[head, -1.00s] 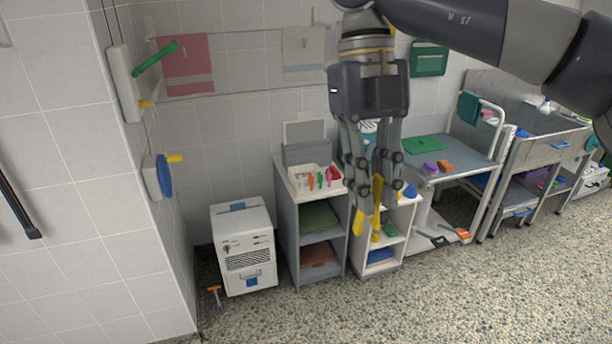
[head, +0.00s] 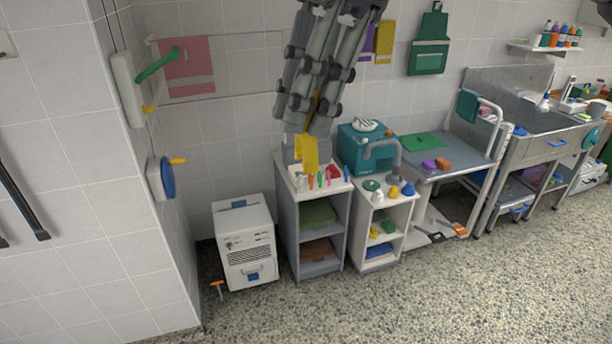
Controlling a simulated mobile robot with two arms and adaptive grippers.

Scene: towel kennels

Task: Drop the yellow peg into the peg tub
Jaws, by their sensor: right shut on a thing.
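My right gripper (head: 308,128) reaches down from the top and is shut on the yellow peg (head: 310,153). The peg hangs below the fingertips, in front of the grey cabinet's back panel. My left gripper is not in view.
The grey cabinet (head: 284,225) has open shelves with folded cloths. A white box unit (head: 245,243) stands left. The pebbled floor (head: 400,300) in front is clear.

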